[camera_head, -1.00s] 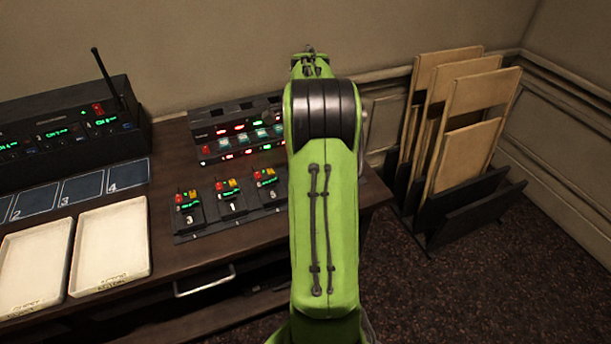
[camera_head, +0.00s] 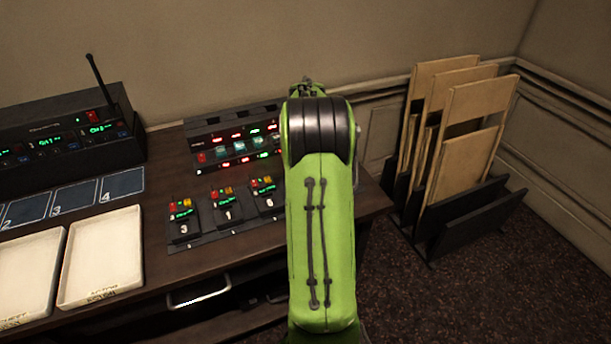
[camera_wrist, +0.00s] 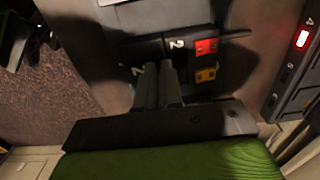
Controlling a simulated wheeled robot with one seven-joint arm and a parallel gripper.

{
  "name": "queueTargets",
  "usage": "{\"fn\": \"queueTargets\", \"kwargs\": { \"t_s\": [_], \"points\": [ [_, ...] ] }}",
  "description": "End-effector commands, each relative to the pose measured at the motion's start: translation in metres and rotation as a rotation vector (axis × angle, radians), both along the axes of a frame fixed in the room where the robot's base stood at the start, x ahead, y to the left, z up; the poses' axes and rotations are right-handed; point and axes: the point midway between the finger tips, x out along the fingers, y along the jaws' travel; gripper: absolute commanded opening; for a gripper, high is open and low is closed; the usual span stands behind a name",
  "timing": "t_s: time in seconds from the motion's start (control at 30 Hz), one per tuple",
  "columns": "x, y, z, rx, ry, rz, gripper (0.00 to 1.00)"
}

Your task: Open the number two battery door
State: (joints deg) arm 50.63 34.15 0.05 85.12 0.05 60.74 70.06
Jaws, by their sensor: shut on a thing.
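The number two pack (camera_wrist: 207,46) shows in the wrist view, a dark unit with a white "2" and red and yellow parts. My gripper (camera_wrist: 162,70) is at the pack's edge, its two fingers close together and shut on the battery door there. The fingers hide most of the door, so its angle cannot be told. In the head view my green arm covers the gripper and the number two pack. Packs marked 3 (camera_head: 183,229), 1 (camera_head: 228,213) and 6 (camera_head: 267,200) sit on the black base left of my arm.
A lit panel (camera_head: 235,145) stands behind the packs. A radio unit with an antenna (camera_head: 60,135), numbered mats (camera_head: 75,197) and white trays (camera_head: 103,258) are at the left. A board rack (camera_head: 470,215) stands on the floor at the right.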

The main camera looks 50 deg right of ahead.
Motion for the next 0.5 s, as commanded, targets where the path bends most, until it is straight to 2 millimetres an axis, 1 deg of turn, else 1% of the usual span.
{"fn": "queueTargets", "kwargs": {
  "t_s": [0.27,0.5],
  "points": [
    [-0.0020,0.0007,0.0008,-0.020,-0.032,-0.002,0.00],
    [-0.0091,0.0046,0.0046,-0.089,-0.147,-0.003,0.00]
  ]
}}
